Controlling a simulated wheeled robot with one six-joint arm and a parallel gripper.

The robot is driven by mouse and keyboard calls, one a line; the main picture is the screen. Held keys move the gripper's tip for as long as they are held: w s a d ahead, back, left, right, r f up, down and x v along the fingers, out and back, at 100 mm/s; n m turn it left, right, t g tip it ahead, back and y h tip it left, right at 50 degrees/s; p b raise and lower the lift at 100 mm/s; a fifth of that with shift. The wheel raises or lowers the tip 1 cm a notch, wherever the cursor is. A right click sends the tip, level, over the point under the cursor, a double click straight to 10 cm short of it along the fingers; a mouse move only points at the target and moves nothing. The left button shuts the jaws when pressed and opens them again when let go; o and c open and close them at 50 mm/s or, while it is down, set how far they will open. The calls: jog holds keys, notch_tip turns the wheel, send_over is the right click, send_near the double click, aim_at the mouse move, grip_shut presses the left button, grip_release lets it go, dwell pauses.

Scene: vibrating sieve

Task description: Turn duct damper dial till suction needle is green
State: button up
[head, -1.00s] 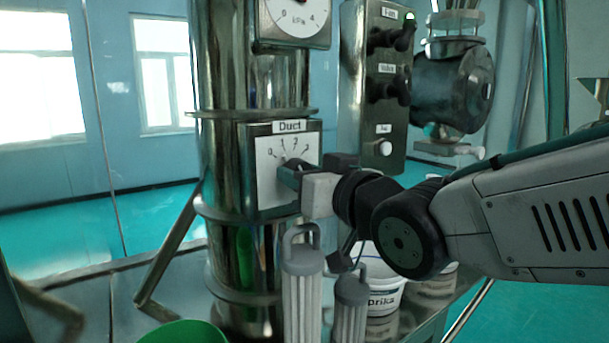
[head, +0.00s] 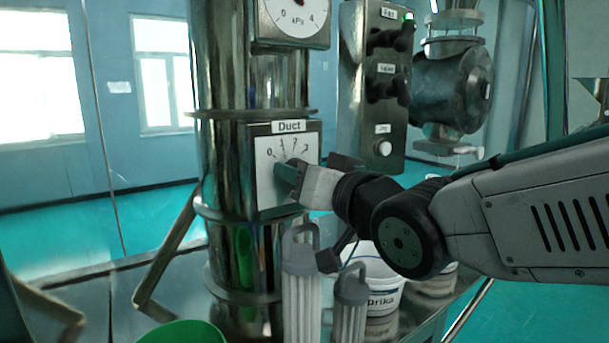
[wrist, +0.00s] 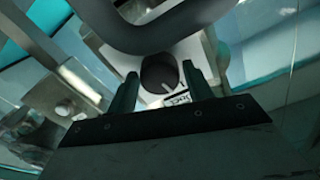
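The duct damper dial (head: 264,190) is a white plate with a number scale on the steel duct, under a "Duct" label. Its dark round knob shows in the wrist view (wrist: 158,71), with a pale pointer line toward the label. My gripper (head: 289,172) is at the knob, and its fingers hide most of it in the head view. In the wrist view my gripper (wrist: 160,80) has one finger on each side of the knob, seemingly with thin gaps.
A control box (head: 372,90) with dark handles and a lit green lamp stands right of the duct. Below my gripper are grey-capped ribbed cylinders (head: 301,285), a white bucket (head: 385,298) and a green container (head: 184,332). A metal bracket crosses close by in the wrist view.

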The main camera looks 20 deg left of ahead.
jog(key=shift+o, duration=0.6)
jog(key=v, duration=0.8)
